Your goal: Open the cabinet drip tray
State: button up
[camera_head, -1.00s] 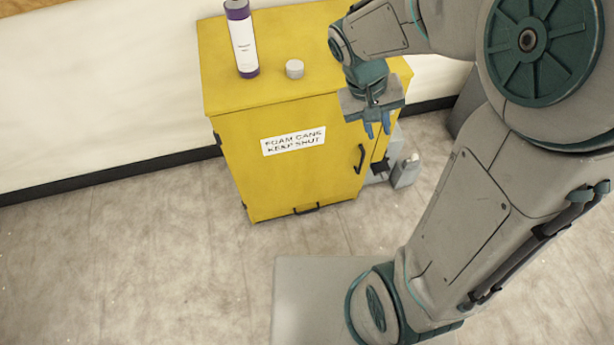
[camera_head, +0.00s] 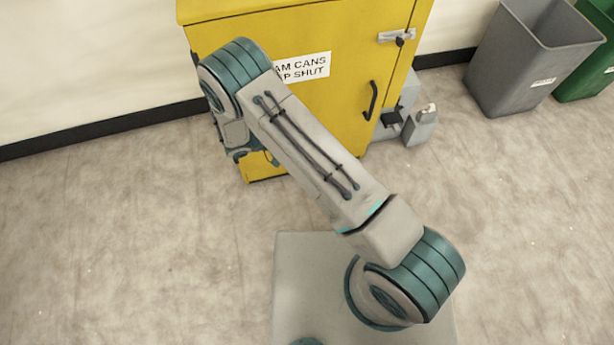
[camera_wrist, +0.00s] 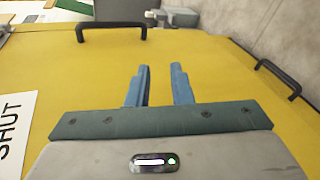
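The yellow cabinet (camera_head: 345,60) stands ahead with its door closed. In the wrist view, the black handle (camera_wrist: 280,82) low on the cabinet front, on the drip tray, shows at the right, beyond a thin seam. The tray front looks closed. In the head view my arm hides this handle. My gripper (camera_wrist: 162,68) is in front of the cabinet door, its two blue fingers apart with nothing between them. The fingers are clear of the tray handle, to its left in the wrist view. In the head view the gripper is mostly hidden behind my arm.
The black door handle (camera_head: 371,100) and a metal latch (camera_head: 397,36) are on the door's right side. A grey device (camera_head: 420,125) stands on the floor beside the cabinet. A grey bin (camera_head: 530,60) and a green bin (camera_head: 590,65) stand at right. Floor in front is mostly clear.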

jog(key=s+a+f+n+t+y+b, duration=0.1)
jog(key=s+a+f+n+t+b, duration=0.15)
jog(key=f, duration=0.75)
jog(key=s+a+f+n+t+y+b, duration=0.1)
jog(key=s+f+n+t+y+b, duration=0.2)
jog(key=f, duration=0.8)
jog(key=s+a+f+n+t+b, duration=0.1)
jog(key=a+f+t+b, duration=0.2)
jog(key=f, duration=0.7)
jog(key=b+x, duration=0.5)
jog(key=x, duration=0.8)
jog(key=shift+d+f, duration=0.15)
jog(key=shift+d, duration=0.1)
jog(key=shift+w+d, duration=0.2)
jog(key=shift+w, duration=0.35)
grip_shut()
